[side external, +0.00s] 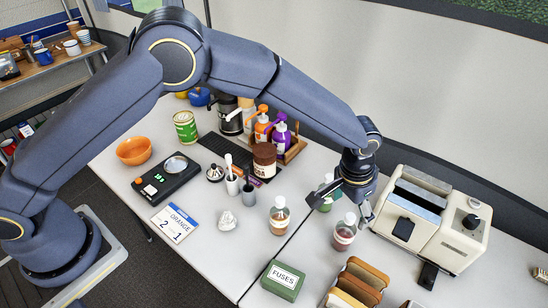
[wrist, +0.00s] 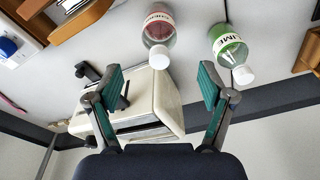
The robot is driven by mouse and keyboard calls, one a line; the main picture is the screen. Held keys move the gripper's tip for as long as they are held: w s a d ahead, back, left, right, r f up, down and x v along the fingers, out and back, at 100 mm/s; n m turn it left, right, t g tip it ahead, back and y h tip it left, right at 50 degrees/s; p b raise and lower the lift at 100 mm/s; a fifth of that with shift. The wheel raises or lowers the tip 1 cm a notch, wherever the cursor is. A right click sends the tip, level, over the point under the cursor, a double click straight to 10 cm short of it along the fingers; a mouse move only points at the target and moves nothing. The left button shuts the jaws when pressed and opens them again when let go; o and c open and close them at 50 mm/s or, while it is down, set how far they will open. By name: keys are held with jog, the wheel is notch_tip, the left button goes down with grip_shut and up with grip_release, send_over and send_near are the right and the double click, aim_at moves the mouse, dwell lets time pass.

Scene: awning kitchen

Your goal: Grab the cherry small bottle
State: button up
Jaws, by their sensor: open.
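A small clear bottle (side external: 344,235) with dark red contents and a white cap stands on the white table, left of the toaster. It also shows in the wrist view (wrist: 158,29), top centre, its pale label too small to read surely. A similar bottle with green contents (wrist: 229,48) and a label ending in "IME" stands to its right there; in the side view it is partly hidden behind my gripper. My gripper (side external: 345,202) is open and empty, above and close to the red bottle. In the wrist view the red bottle lies beyond the gap between the fingertips (wrist: 162,82).
A cream toaster (side external: 445,222) stands close on the right. Another small bottle (side external: 279,216) stands to the left. A scale (side external: 166,180) and orange bowl (side external: 134,151) are farther left.

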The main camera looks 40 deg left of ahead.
aim_at(349, 225)
jog(key=f, duration=0.2)
jog(key=w+f, duration=0.1)
jog(key=f, duration=0.5)
jog(key=shift+w+d+f, duration=0.25)
jog(key=shift+d, duration=0.1)
jog(key=c, duration=1.3)
jog(key=shift+r, duration=0.15)
